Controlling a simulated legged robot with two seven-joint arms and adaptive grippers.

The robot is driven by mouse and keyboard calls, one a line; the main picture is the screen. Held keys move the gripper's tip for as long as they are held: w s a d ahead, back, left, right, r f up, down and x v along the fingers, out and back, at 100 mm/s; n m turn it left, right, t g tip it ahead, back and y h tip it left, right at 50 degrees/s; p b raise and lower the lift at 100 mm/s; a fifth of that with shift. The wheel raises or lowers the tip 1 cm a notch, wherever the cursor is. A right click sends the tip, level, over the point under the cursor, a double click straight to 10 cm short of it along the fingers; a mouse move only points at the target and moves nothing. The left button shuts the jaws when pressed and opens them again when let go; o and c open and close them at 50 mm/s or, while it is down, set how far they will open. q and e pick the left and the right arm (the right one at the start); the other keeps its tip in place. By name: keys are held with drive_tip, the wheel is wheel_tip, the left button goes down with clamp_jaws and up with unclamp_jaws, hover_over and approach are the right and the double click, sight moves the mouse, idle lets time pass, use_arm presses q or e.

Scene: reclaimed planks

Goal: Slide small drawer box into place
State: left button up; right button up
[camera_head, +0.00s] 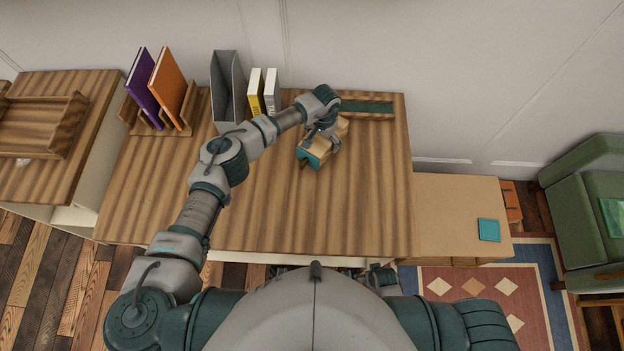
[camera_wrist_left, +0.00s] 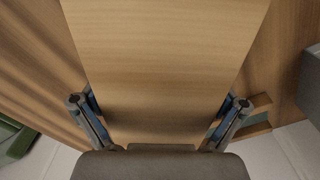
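The small drawer box (camera_head: 308,157) has a teal front end and pale wood sides. It is at an angle over the right part of the desk. My left gripper (camera_head: 322,138) is around it, one finger on each side, and looks shut on it. In the left wrist view the box's pale wood face (camera_wrist_left: 165,60) fills the space between the fingertips, which sit at its edges. A wooden frame with a dark teal inside (camera_head: 367,108) is at the desk's back right, behind the box. I cannot tell whether the box touches the desk. My right gripper is not clearly seen.
The striped wooden desk (camera_head: 250,215) is clear in front. A grey file holder (camera_head: 226,85), thin white and yellow books (camera_head: 263,92), and purple and orange books (camera_head: 165,85) in a rack stand at the back. A lower cabinet (camera_head: 450,205) with a teal square is at right.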

use_arm(q)
wheel_tip(320, 180, up, 7)
drive_tip(key=shift+r+p, duration=0.1)
drive_tip(key=shift+p, duration=0.75)
wheel_tip(320, 180, up, 12)
idle(0.5)
drive_tip(key=shift+d, duration=0.1)
